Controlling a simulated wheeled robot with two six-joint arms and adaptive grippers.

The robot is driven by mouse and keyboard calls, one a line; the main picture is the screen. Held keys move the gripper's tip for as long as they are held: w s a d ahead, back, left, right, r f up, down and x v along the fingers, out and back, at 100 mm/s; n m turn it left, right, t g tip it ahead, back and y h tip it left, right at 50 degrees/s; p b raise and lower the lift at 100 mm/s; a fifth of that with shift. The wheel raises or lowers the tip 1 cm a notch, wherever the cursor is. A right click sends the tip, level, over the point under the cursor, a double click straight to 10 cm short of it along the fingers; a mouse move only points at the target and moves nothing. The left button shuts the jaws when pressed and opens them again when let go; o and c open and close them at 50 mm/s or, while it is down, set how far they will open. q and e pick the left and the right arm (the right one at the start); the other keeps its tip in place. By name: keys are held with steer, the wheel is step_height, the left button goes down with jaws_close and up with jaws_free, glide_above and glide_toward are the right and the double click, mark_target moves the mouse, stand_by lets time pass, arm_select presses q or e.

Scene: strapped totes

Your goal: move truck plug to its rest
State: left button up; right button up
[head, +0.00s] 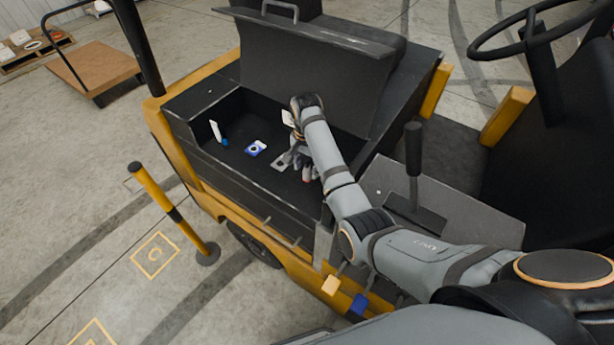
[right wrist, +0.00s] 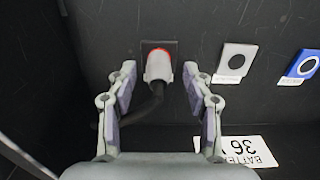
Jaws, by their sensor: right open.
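The truck plug (right wrist: 158,66), pale grey with a red ring, sits against a dark square plate (right wrist: 172,44) in the right wrist view. A black cable (right wrist: 143,107) runs from it. My right gripper (right wrist: 160,80) is open, with one finger on each side of the plug; I cannot tell whether they touch it. In the head view my right gripper (head: 303,167) reaches down into the truck's open black compartment (head: 258,183) and hides most of the plug. A grey plate with a dark round (right wrist: 236,62) and a blue plate with a ring (right wrist: 303,66) are beside it. My left gripper is not in view.
The raised lid (head: 310,62) stands behind my right arm. A lever (head: 413,150) and steering wheel (head: 535,30) are to the right. A white battery label (right wrist: 240,150) is in the compartment. A yellow post (head: 170,210) stands on the floor at left.

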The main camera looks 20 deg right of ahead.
steer(key=shift+f, duration=0.9)
steer(key=shift+d+f, duration=0.25)
steer(key=shift+f, duration=0.1)
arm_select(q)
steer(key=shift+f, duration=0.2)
arm_select(e)
steer(key=shift+a, duration=0.15)
arm_select(q)
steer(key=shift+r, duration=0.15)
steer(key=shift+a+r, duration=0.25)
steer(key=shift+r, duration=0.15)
steer(key=shift+p, duration=0.3)
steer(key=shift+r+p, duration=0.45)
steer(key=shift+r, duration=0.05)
